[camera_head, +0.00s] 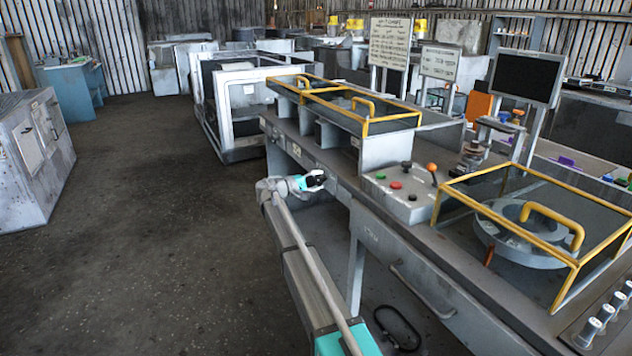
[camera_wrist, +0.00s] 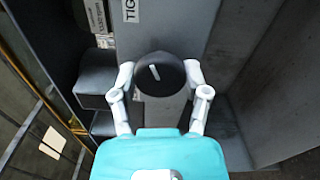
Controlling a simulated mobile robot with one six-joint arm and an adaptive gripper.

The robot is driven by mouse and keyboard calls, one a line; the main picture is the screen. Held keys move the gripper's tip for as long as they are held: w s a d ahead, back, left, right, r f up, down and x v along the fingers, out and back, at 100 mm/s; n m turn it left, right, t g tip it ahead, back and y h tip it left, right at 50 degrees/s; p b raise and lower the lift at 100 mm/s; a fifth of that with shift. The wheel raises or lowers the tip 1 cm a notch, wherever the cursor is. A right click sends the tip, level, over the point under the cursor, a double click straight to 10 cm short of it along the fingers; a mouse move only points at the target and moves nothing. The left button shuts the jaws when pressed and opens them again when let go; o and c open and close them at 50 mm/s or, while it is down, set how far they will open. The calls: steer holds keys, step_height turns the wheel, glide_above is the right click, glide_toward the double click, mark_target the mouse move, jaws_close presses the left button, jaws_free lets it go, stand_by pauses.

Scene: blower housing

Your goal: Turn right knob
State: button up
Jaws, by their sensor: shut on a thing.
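In the wrist view a round black knob (camera_wrist: 160,75) with a short white pointer line sits between the two white fingers of my gripper (camera_wrist: 160,82). The fingers lie on its left and right sides and are shut on it. The white line is tilted slightly, its top toward the left. In the head view my gripper (camera_head: 314,181) is at the front face of the long grey workbench (camera_head: 400,245). The knob is small there and largely hidden by the gripper. No second knob can be made out.
A grey control box (camera_head: 400,204) with coloured buttons and an orange-topped lever stands on the bench, right of my gripper. Yellow-framed guards (camera_head: 375,122) stand on the bench top. A drawer handle (camera_head: 420,292) sticks out of the front. The floor (camera_head: 150,210) at left is clear.

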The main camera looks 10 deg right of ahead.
steer(key=shift+s+d+n, duration=0.1)
steer(key=shift+d+n, duration=0.1)
steer(key=shift+n, duration=1.1)
steer(key=o, duration=1.1)
steer(key=shift+o, duration=0.2)
steer(key=shift+a, duration=0.1)
steer(key=shift+a, duration=0.2)
steer(key=shift+s+a, duration=0.1)
steer(key=shift+a, duration=0.45)
steer(key=v, duration=1)
steer(key=shift+a, duration=0.2)
steer(key=shift+s, duration=0.1)
